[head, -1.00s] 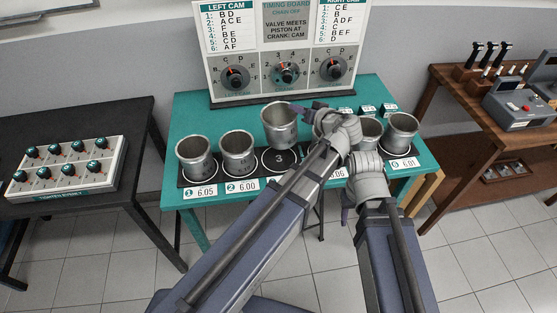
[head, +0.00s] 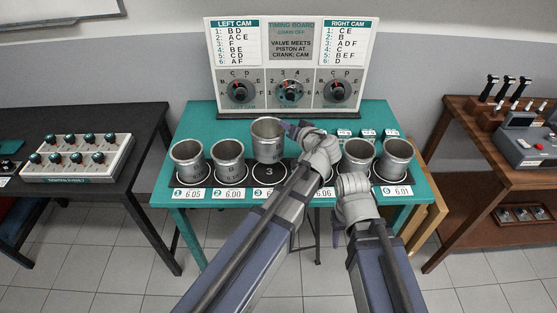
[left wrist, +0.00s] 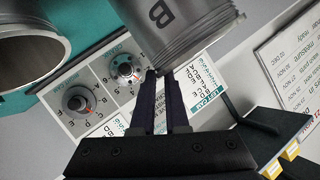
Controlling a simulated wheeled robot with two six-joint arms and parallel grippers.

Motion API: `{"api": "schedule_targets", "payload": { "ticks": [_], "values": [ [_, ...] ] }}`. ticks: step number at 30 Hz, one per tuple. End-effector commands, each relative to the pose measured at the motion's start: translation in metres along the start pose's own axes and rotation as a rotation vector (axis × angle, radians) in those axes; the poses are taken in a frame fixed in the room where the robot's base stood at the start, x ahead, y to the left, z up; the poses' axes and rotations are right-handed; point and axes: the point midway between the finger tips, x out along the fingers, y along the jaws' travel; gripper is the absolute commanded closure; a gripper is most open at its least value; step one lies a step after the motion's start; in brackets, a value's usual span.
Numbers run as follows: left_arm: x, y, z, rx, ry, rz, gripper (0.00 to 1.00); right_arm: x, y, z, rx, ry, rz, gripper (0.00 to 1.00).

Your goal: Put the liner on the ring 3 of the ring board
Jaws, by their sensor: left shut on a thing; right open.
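A grey metal liner (head: 267,143) is upright above ring 3 (head: 269,173), a black disc marked 3 on the ring board. Its lower end appears a little above and behind the disc's number; I cannot tell the exact gap. My left gripper (head: 289,130) is shut on the liner's right side. In the left wrist view its fingers (left wrist: 167,80) meet the edge of the liner (left wrist: 185,28), which bears a letter B. My right gripper (head: 337,214) is low in front of the board, mostly hidden by its own wrist; it is open and apart from the liners.
Other liners stand at ring 1 (head: 188,162), ring 2 (head: 228,162) and on the right (head: 396,162), close on both sides. My left arm hides part of the board. The timing board (head: 291,58) stands behind. Side tables flank the teal table (head: 190,134).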

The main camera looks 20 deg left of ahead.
Motion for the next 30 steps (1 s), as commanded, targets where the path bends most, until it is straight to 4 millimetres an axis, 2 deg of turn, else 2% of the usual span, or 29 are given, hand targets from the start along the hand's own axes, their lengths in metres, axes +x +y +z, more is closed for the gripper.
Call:
{"api": "schedule_targets", "payload": {
  "ticks": [1,9,19,27,30],
  "values": [
    [0.004,0.006,0.009,0.001,0.001,-0.001,1.00,0.012,-0.001,-0.001,0.000,0.000,0.000,0.50],
    [0.017,0.026,0.041,0.001,0.001,-0.001,1.00,0.051,-0.005,-0.003,0.000,0.000,0.000,0.50],
    [0.020,0.029,0.047,0.001,0.001,-0.001,1.00,0.058,-0.005,-0.003,0.000,0.000,0.000,0.50],
    [0.030,0.044,0.071,0.001,0.001,-0.001,1.00,0.089,-0.009,-0.005,0.000,0.000,0.000,0.50],
    [0.032,0.047,0.075,0.001,0.001,-0.001,1.00,0.094,-0.009,-0.005,0.000,0.000,0.000,0.50]
  ]
}}
